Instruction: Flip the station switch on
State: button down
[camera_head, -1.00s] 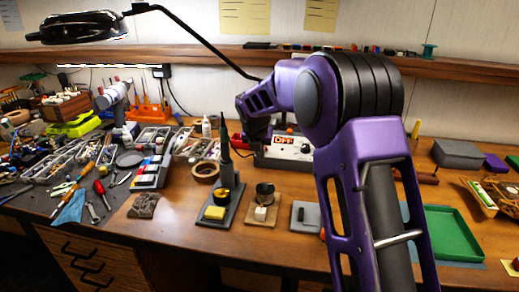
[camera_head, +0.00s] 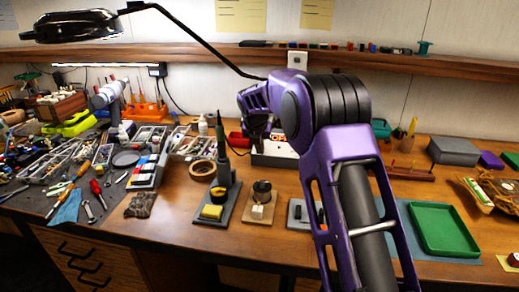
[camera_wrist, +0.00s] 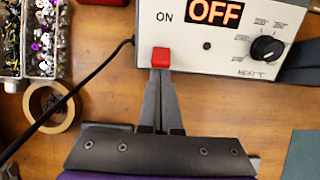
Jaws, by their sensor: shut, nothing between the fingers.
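The station is a white box (camera_wrist: 215,55) with a lit orange "OFF" display (camera_wrist: 215,12), the word "ON" at its left and a black knob (camera_wrist: 267,48) at its right. The red switch (camera_wrist: 160,60) is at the lower left of its front panel. My gripper (camera_wrist: 160,74) is shut and empty, with its fingertips right at the switch's lower edge; I cannot tell whether they touch it. In the head view the station (camera_head: 268,160) is mostly hidden behind my arm, and my fingertips cannot be made out.
A black cable runs from the station's left past a tape roll (camera_wrist: 52,105). In the head view, a soldering iron stand (camera_head: 222,190) and a sponge holder (camera_head: 258,205) stand in front. A green tray (camera_head: 443,230) lies at right. Tools crowd the left bench.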

jog(key=shift+w+r+p, duration=0.25)
jog(key=shift+r+p, duration=0.3)
jog(key=shift+p, duration=0.8)
jog(key=shift+w+d+r+p, duration=0.1)
jog(key=shift+w+r+p, duration=0.1)
jog(key=shift+p, duration=0.4)
jog(key=shift+w+r+p, duration=0.15)
jog(key=shift+w+p, duration=0.2)
jog(key=shift+w, duration=0.1)
jog(key=shift+r, duration=0.15)
jog(key=shift+r, duration=0.7)
jog(key=shift+s, duration=0.1)
